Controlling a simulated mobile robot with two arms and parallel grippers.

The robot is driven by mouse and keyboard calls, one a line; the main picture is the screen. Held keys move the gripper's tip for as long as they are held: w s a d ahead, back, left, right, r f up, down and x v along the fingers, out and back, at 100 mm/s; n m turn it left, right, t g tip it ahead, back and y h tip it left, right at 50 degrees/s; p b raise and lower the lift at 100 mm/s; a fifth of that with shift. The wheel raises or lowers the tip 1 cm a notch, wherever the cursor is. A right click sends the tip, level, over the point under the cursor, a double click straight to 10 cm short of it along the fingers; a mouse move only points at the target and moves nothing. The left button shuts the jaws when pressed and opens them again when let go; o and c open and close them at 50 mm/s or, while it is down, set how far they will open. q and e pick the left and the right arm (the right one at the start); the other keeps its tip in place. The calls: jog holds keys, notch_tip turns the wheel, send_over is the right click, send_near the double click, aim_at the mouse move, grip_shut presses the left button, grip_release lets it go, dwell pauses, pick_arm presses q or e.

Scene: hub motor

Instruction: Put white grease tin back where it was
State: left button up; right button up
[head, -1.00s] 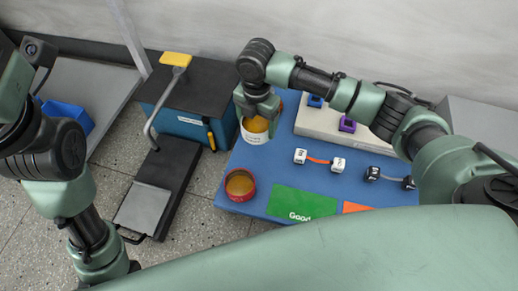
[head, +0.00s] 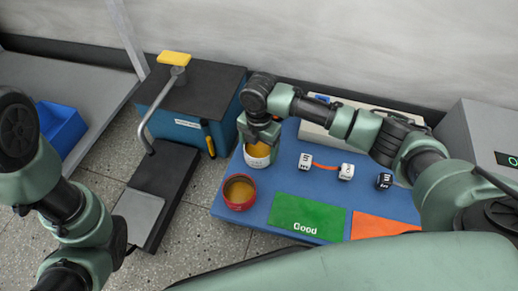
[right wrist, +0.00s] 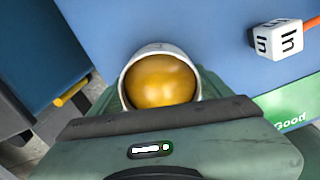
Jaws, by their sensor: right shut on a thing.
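The white grease tin (head: 257,160) is open and filled with amber grease. My right gripper (head: 262,138) is shut on it from above, over the left part of the blue mat (head: 285,185). In the right wrist view the tin (right wrist: 126,88) sits upright-looking between the fingers, its round mouth facing the camera. I cannot tell whether its base touches the mat. A red tin (head: 239,206), also with amber contents, stands just in front of it at the mat's left edge. My left arm shows at the left, but its gripper is out of view.
Green "Good" card (head: 300,218) and orange card (head: 380,224) lie along the front. A white-cube cable (head: 325,167) and a black cube (head: 384,181) lie to the right. A blue-black box (head: 190,100) with a lever press stands left. A grey box (head: 485,140) is far right.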

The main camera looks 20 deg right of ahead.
jog(key=shift+f, duration=0.1)
jog(key=o, duration=1.5)
